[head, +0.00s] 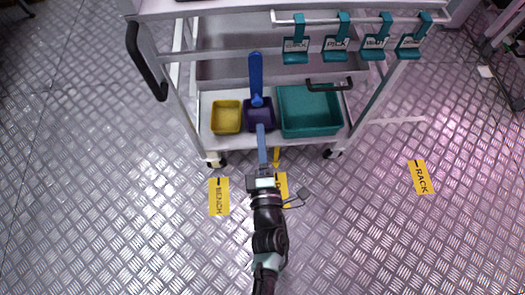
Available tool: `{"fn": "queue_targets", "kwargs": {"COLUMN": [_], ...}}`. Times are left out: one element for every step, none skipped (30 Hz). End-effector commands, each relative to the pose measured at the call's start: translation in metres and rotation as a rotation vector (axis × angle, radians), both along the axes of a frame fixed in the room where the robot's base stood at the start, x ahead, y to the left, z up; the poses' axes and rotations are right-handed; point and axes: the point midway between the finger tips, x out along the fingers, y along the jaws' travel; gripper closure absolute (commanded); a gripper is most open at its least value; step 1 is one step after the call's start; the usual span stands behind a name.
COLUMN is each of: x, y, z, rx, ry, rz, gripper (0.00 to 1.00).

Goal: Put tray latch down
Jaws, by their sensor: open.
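My gripper (264,182) is in front of the lower shelf of the cart, at the end of my dark arm. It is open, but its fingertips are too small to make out. A slim grey-blue bar (262,150) runs from it toward the small purple tray (269,122). I cannot tell whether the bar is held or only lines up with my gripper. A bright blue upright handle (256,75) rises from the purple tray. No part is clearly marked as a tray latch.
A yellow tray (227,103) stands left of the purple one, and a larger teal tray (309,133) with a black handle (330,86) stands right. Several teal tags (295,50) hang from the cart's upper rail. Yellow BENCH (218,197) and RACK (420,177) labels lie on clear metal floor.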

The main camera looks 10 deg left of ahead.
Motion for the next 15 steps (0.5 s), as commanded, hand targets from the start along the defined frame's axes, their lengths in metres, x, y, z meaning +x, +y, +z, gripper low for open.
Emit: {"fn": "queue_targets", "kwargs": {"x": [-0.011, -0.016, -0.022, -0.026, -0.029, -0.033, -0.036, -0.038, -0.040, -0.041, -0.042, -0.042, -0.042, -0.042, -0.042], "y": [-0.004, -0.005, -0.006, -0.007, -0.009, -0.010, -0.010, -0.011, -0.012, -0.012, -0.012, -0.012, -0.012, -0.013, -0.012], "z": [0.001, 0.001, 0.001, 0.000, 0.000, 0.000, 0.000, 0.000, 0.000, 0.000, 0.000, 0.000, 0.000, 0.000, 0.000], "rx": [-0.001, -0.001, -0.001, -0.002, -0.001, -0.002, -0.001, -0.001, -0.001, -0.001, -0.001, -0.001, -0.001, -0.001, -0.001], "ry": [0.004, 0.003, 0.003, 0.003, 0.003, 0.002, 0.001, 0.001, 0.001, 0.001, 0.001, 0.000, 0.000, 0.000, 0.000], "rz": [-0.002, -0.002, -0.001, -0.001, -0.001, -0.001, 0.000, 0.000, -0.001, -0.001, -0.001, -0.001, -0.001, -0.001, -0.001], "gripper": [0.37, 0.37, 0.37, 0.37, 0.37, 0.37, 0.37, 0.37, 0.37, 0.37, 0.37, 0.37, 0.37, 0.37, 0.37]}}
